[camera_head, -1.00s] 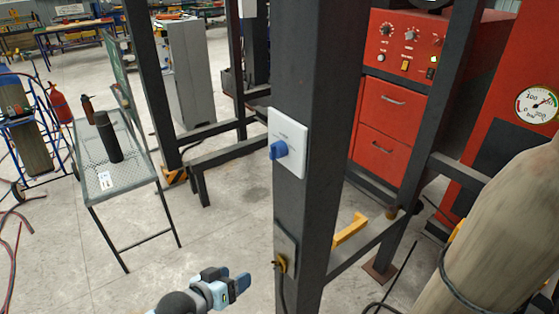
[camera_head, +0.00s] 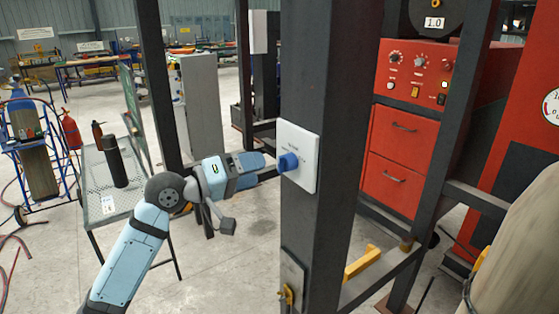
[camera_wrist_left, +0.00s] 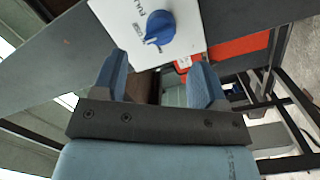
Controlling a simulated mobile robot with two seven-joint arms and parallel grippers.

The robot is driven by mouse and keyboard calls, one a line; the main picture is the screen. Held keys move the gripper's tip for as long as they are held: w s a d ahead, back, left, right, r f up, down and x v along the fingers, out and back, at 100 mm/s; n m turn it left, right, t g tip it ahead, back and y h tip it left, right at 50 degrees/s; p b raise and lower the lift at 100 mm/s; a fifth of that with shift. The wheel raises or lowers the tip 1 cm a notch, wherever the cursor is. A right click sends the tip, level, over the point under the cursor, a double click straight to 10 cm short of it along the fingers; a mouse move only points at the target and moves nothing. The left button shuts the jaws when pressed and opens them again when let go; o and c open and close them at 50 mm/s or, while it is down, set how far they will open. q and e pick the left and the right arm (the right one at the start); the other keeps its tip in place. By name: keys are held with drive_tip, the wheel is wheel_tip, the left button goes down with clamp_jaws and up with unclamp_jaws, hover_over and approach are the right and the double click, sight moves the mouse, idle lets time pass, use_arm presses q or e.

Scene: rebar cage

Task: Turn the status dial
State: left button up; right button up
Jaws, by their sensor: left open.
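The status dial is a blue knob (camera_head: 288,162) on a white plate (camera_head: 304,150) fixed to a dark upright post (camera_head: 327,70). In the left wrist view the knob (camera_wrist_left: 160,27) sits on its white plate (camera_wrist_left: 116,20), beyond the fingertips and near the top of the picture. My left gripper (camera_head: 268,168) reaches in from the left, close to the knob. In the wrist view its two blue fingers (camera_wrist_left: 160,75) are spread with nothing between them, and a gap shows between them and the knob. My right gripper is not in view.
A mesh table (camera_head: 97,188) with a dark bottle (camera_head: 115,162) stands at the left. A red cabinet (camera_head: 402,125) is behind the post at the right. A tan cylinder (camera_head: 520,235) is at the right edge. A yellow bracket (camera_head: 362,262) is low by the post.

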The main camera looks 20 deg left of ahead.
sight(279, 172)
use_arm(q)
drive_tip(key=p+x, duration=0.1)
drive_tip(key=x, duration=0.5)
drive_tip(key=shift+w+d, duration=0.25)
drive_tip(key=shift+w, duration=0.05)
drive_tip(key=c, duration=0.9)
